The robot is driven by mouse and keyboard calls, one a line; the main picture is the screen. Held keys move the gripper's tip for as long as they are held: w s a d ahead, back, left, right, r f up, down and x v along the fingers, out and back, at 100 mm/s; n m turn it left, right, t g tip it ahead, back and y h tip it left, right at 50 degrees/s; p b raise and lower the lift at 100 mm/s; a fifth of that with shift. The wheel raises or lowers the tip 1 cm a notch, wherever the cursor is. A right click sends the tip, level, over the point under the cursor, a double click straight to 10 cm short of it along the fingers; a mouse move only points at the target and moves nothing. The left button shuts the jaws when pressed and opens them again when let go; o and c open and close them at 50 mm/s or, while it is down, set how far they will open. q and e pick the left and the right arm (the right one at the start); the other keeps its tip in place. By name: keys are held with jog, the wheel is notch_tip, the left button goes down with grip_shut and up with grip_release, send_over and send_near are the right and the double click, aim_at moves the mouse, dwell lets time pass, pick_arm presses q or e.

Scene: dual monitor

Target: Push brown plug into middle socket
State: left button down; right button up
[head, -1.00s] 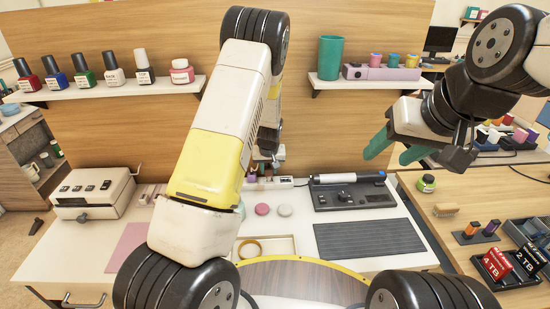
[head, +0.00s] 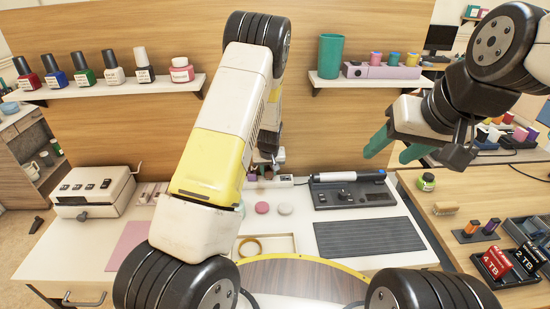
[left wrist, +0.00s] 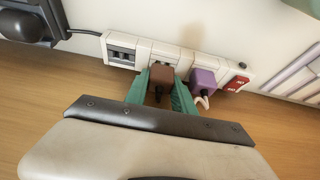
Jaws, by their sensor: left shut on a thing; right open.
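The white power strip (left wrist: 174,54) runs along the wall; part of it also shows in the head view (head: 287,181). The brown plug (left wrist: 162,76) is at the middle of the strip in the left wrist view, beside the purple plug (left wrist: 203,81). My left gripper (left wrist: 163,88) is shut on the brown plug, one green finger on each side. I cannot tell how deep the plug sits, as the socket behind it is hidden. In the head view my left arm hides much of this spot. My right gripper (head: 392,149) is open and empty, raised at the right.
A red switch (left wrist: 237,84) is at the strip's right end. A shelf with bottles is above.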

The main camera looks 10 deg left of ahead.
pick_arm(q)
jog(key=shift+f, duration=0.55)
jog(key=c, duration=1)
grip_release()
jog(key=shift+o, duration=0.2)
jog(key=shift+r, duration=0.1)
jog(key=v, duration=0.7)
jog(key=shift+r, duration=0.25)
jog(key=shift+s, duration=0.15)
